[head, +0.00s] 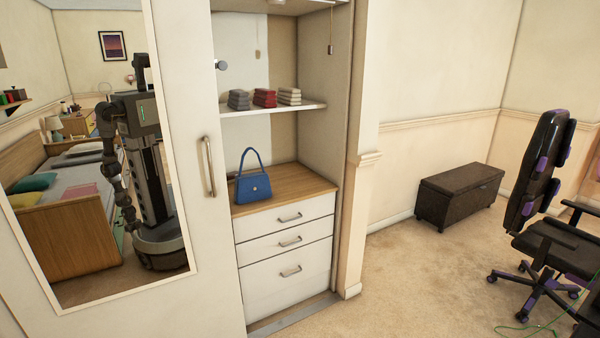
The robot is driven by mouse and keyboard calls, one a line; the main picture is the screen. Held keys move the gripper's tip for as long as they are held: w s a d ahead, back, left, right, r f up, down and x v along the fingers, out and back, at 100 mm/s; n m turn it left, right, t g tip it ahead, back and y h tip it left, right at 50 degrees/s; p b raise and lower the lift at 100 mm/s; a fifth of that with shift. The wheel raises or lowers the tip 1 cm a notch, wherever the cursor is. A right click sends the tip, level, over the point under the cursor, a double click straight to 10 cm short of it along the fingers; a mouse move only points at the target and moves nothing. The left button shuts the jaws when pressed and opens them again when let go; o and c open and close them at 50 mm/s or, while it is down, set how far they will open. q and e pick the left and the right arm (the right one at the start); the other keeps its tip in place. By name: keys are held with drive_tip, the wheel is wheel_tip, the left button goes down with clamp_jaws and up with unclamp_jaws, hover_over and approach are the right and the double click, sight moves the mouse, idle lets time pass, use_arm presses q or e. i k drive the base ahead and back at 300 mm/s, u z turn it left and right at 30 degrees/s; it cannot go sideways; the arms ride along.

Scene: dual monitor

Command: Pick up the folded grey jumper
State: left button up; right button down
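A small folded grey stack (239,99), which looks like the grey jumper, lies on the upper shelf inside the open wardrobe. It is at the left of a row, beside a folded red stack (265,97) and a folded cream stack (289,96). Neither of my grippers shows directly in the head view. My body appears as a reflection in the mirror door (150,150), with an arm hanging down, but the gripper state is too small to tell there.
A blue handbag (253,187) stands on the wooden top of the drawer unit (285,240) below the shelf (300,107). The white mirrored door covers the wardrobe's left side. A dark chest (458,195) and an office chair (545,200) stand at right. Carpet between is clear.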

sight(238, 100)
drive_tip(key=z, duration=0.7)
drive_tip(key=i, duration=1.3)
drive_tip(key=z, duration=0.4)
drive_tip(key=i, duration=1.35)
drive_tip(key=u, duration=0.25)
